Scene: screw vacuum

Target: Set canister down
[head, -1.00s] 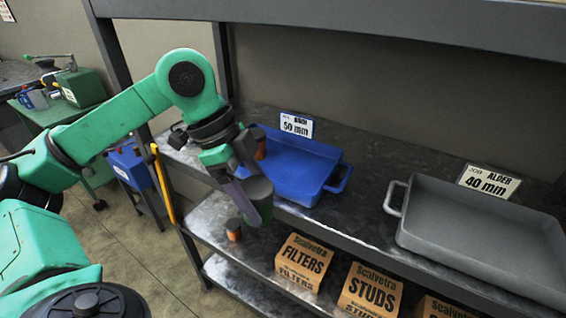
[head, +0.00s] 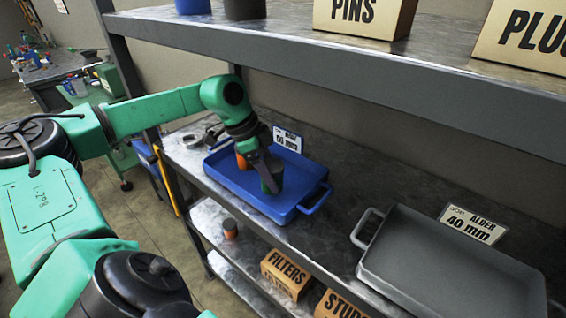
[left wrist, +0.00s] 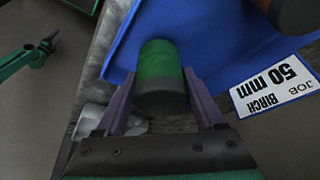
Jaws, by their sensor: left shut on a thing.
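My left gripper (head: 262,176) is shut on a green canister (head: 272,177) with a dark end. In the head view it holds the canister over the blue tray (head: 292,213), near the tray's front side. In the left wrist view the canister (left wrist: 160,70) sits between the two purple fingers, with the blue tray (left wrist: 215,35) beyond it. I cannot tell whether its base touches the tray floor. An orange canister (head: 242,161) stands in the tray behind the gripper, partly hidden. My right gripper is not in view.
A card reading BIRCH 50 mm (left wrist: 275,85) stands behind the blue tray. A grey tray (head: 440,270) with an ALDER 40 mm card (head: 470,224) is to the right. Boxes (head: 287,274) and a small orange canister (head: 230,229) are on the lower shelf. An upper shelf (head: 300,68) hangs above.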

